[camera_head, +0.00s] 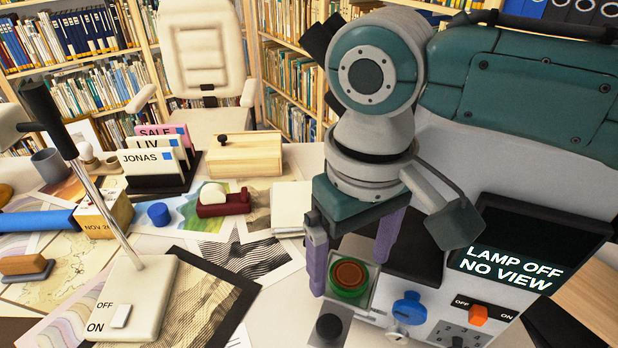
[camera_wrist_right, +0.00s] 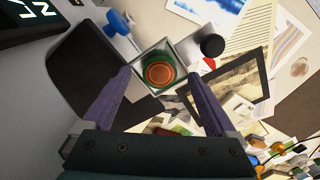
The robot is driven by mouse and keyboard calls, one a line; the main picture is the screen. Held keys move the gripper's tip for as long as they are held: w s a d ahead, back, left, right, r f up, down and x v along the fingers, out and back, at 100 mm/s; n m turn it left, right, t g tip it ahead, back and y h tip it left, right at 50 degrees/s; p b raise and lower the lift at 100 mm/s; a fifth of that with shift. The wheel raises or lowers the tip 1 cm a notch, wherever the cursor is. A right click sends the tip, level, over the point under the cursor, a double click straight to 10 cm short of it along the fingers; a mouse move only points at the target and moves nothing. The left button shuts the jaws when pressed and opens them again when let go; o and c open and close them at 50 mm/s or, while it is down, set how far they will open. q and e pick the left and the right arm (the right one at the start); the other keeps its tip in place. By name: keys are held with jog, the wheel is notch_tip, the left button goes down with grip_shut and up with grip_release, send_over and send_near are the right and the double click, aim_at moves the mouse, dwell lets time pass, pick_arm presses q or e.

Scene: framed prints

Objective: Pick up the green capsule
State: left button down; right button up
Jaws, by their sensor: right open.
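The green capsule (camera_head: 347,291) is round, with a reddish-brown top. It sits upright in a square, light-walled holder on the front of the grey machine. My right gripper (camera_head: 351,277) is open above it, with one purple finger to each side in the picture. In the right wrist view the capsule (camera_wrist_right: 159,86) shows inside its holder, between the fingertips of my right gripper (camera_wrist_right: 156,80) and beyond them. I cannot tell whether a finger touches the holder. My left gripper is in neither view.
Beside the holder are a blue knob (camera_head: 409,308), a black knob (camera_head: 330,328) and an orange switch (camera_head: 478,314). The screen (camera_head: 515,262) reads "LAMP OFF NO VIEW". A desk lamp (camera_head: 140,295) stands left.

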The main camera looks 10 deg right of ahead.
jog(key=shift+f, duration=0.25)
jog(key=c, duration=1.4)
